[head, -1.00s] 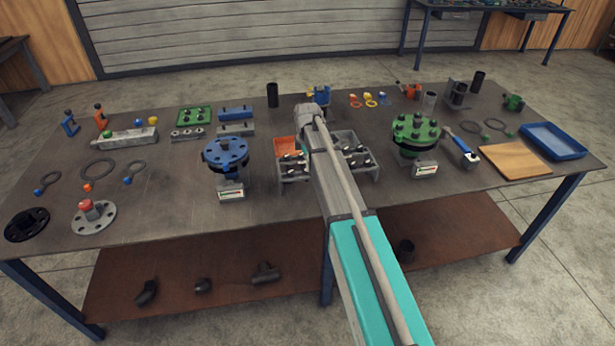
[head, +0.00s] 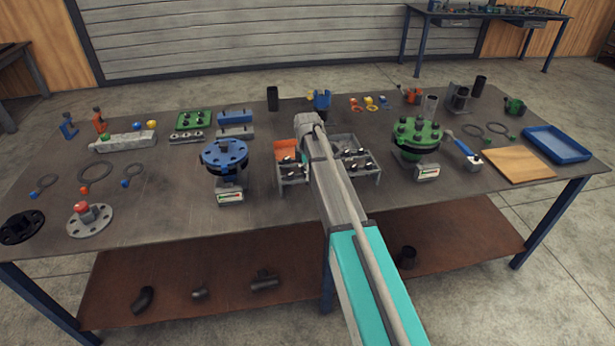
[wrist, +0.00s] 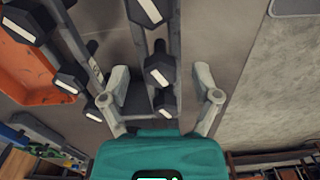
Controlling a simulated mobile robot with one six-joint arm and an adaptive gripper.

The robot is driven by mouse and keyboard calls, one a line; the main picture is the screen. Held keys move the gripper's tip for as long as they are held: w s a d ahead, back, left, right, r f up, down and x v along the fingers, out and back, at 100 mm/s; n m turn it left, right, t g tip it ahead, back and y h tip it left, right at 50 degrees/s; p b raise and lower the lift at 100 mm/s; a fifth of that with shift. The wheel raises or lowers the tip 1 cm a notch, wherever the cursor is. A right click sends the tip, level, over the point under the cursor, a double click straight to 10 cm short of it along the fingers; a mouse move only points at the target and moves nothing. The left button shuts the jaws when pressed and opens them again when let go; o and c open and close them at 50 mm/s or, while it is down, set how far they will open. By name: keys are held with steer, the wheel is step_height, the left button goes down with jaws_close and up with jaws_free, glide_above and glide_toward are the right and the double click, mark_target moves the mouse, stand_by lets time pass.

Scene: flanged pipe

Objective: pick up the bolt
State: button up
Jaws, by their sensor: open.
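Several dark hex-headed bolts with pale marks show in the wrist view. One bolt (wrist: 158,70) lies between the two fingers of my gripper (wrist: 160,74), which are spread wide on either side of it. I cannot tell whether either finger touches it. Another bolt (wrist: 146,11) is above it in the picture, and more stand to the left. In the head view, bolts lie in a grey bin (head: 292,181) left of my arm and in a second grey bin (head: 372,171) right of it. My arm hides my gripper there.
An orange piece (wrist: 35,65) lies left of the bolts. A blue flange (head: 224,152) stands left of the bins and a green flange (head: 416,134) right of them. A blue tray (head: 556,144) and wooden board (head: 518,165) are at the right. Bare tabletop lies in front.

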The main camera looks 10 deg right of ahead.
jaws_close()
stand_by(0.3)
steer(key=shift+r, duration=0.1)
step_height(320, 180, up, 10)
steer(key=p, duration=1)
steer(key=shift+f, duration=0.25)
stand_by(0.6)
steer(key=shift+f+b, duration=0.25)
steer(key=shift+b, duration=0.1)
